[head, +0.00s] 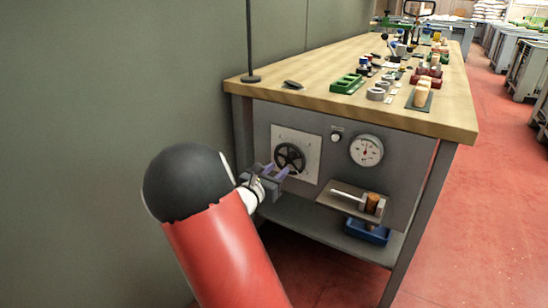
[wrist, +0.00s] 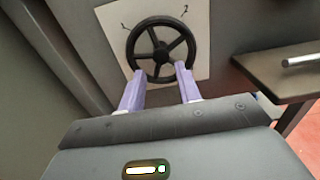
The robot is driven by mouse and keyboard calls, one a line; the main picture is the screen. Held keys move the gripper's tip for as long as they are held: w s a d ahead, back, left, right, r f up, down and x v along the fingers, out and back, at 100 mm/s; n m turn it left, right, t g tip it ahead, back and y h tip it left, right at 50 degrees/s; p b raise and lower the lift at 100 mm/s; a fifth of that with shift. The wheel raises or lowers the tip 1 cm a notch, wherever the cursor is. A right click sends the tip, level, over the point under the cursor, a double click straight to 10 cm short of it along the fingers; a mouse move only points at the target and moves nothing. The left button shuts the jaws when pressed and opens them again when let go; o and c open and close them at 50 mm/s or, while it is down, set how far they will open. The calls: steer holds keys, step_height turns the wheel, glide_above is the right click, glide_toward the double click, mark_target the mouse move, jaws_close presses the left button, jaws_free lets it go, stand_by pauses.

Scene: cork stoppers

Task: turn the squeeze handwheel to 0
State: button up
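The squeeze handwheel (head: 289,157) is a black spoked wheel on a pale square plate on the bench's front panel. In the wrist view the handwheel (wrist: 161,49) shows a dark hub and several spokes, with small marks near "2" at the plate's upper right and another at its upper left. My gripper (head: 280,171) is at the wheel's lower side. In the wrist view its two purple fingers (wrist: 161,73) stand apart at the lower rim, with part of the rim showing between them. Contact cannot be told. No 0 mark is readable.
A round dial gauge (head: 366,151) and a small knob (head: 336,137) are right of the wheel. A small shelf (head: 338,201) with a cork and a rod juts out below, above a blue bin (head: 367,233). The wooden benchtop (head: 310,72) overhangs; a wall is on the left.

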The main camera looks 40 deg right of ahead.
mark_target(288, 162)
steer(key=p+x, duration=0.1)
steer(key=x, duration=0.6)
steer(key=shift+d, duration=0.15)
steer(key=shift+c, duration=0.3)
steer(key=c, duration=0.6)
steer(key=shift+f, duration=0.1)
steer(key=shift+c, duration=0.2)
steer(key=shift+f+n+b, duration=0.2)
steer(key=shift+n+b, duration=0.1)
steer(key=shift+b, duration=0.75)
